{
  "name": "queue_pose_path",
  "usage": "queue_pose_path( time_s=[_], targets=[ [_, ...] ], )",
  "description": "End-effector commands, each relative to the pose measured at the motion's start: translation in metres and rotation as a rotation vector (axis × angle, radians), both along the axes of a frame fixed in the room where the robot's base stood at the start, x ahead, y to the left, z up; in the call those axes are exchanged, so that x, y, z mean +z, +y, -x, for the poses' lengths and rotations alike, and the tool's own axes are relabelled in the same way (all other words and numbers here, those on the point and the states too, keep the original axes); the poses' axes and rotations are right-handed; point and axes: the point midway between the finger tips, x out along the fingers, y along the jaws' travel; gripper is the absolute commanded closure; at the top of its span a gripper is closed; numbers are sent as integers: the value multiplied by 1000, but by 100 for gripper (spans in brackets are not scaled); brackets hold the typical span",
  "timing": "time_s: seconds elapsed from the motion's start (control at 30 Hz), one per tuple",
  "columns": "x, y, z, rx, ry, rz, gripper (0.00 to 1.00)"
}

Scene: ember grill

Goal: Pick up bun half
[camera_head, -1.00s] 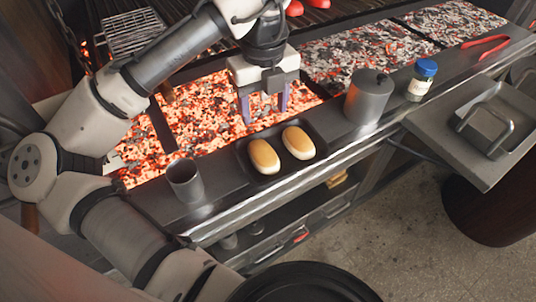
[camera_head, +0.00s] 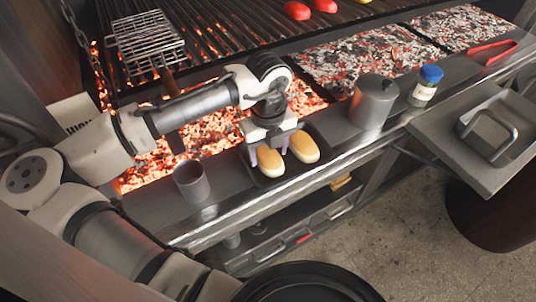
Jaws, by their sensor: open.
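Two golden bun halves lie side by side on a dark tray (camera_head: 262,182) on the front ledge of the grill. The left bun half (camera_head: 270,164) sits under and between the fingers of my gripper (camera_head: 269,157). The right bun half (camera_head: 303,147) lies just to its right, close to the right finger. My gripper is open and low over the tray, with one finger on each side of the left bun half. I cannot tell whether the fingers touch it. My wrist hides the area behind the buns.
A grey cup (camera_head: 190,182) stands left of the tray. A lidded metal canister (camera_head: 373,102) and a blue-capped jar (camera_head: 425,85) stand to the right. Glowing coals (camera_head: 205,135) lie behind the ledge. Red tongs (camera_head: 492,52) lie at the far right.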

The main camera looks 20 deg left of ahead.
Motion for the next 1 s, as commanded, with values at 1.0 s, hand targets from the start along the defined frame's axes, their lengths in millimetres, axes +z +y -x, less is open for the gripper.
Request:
queue_pose_path(
  time_s=[1.0],
  targets=[
    [3,0,-1,0,-2,-1,69]
  ],
)
